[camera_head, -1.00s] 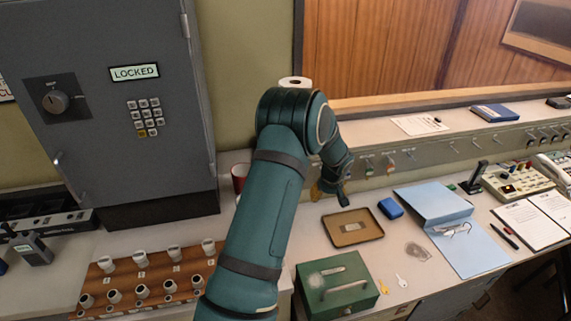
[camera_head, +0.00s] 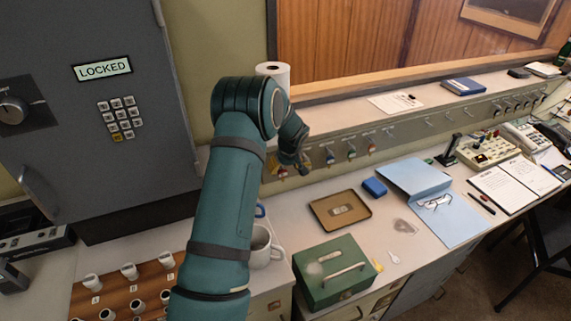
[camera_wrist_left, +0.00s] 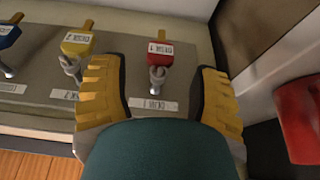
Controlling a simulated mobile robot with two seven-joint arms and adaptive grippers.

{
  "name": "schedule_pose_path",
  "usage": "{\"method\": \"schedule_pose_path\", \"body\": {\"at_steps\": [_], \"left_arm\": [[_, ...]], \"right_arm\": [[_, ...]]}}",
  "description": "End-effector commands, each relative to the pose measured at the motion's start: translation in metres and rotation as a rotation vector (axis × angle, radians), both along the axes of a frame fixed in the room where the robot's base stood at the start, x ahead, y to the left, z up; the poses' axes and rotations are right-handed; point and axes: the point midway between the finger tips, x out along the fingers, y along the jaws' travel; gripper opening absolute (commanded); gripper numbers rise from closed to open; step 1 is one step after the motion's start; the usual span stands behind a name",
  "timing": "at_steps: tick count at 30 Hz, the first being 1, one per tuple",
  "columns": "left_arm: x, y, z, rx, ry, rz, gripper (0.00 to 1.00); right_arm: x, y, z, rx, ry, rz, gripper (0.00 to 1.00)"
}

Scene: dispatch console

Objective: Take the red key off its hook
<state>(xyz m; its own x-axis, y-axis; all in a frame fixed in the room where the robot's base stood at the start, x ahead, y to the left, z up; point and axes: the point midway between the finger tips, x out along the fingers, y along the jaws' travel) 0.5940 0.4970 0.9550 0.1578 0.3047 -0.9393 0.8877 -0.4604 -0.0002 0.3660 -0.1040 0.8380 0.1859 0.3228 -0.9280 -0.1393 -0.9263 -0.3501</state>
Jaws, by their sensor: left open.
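The red key (camera_wrist_left: 160,52) has a white tag and hangs on its hook (camera_wrist_left: 157,82), above a small label, in the left wrist view. My left gripper (camera_wrist_left: 160,88) is open, with one yellow finger on each side of the red key and visible gaps to it. In the head view my left gripper (camera_head: 290,169) is at the left end of the key rail (camera_head: 400,135), partly hidden by my arm. The red key cannot be told apart there. My right gripper is not in view.
A yellow key (camera_wrist_left: 78,40) hangs close beside one finger, and a blue key (camera_wrist_left: 8,38) hangs farther left. A red object (camera_wrist_left: 300,115) stands at the right. On the desk are a white mug (camera_head: 262,248), a brown tray (camera_head: 322,213) and a green cash box (camera_head: 325,262).

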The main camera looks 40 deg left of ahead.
Motion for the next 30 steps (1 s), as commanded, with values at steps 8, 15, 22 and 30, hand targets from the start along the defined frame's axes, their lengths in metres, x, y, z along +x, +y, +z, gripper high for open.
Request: {"method": "schedule_pose_path", "body": {"at_steps": [8,15,22,30], "left_arm": [[0.005,0.009,-0.032,0.000,0.000,0.001,0.62],[0.007,0.015,-0.047,0.000,0.000,0.000,0.62],[0.008,0.016,-0.051,-0.001,0.000,0.001,0.62],[0.008,0.016,-0.050,-0.001,0.000,0.001,0.50]], "right_arm": [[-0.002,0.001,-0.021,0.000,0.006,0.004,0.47],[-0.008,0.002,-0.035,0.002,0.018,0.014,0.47],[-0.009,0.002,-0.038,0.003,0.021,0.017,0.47],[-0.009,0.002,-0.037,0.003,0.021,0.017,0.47]]}}
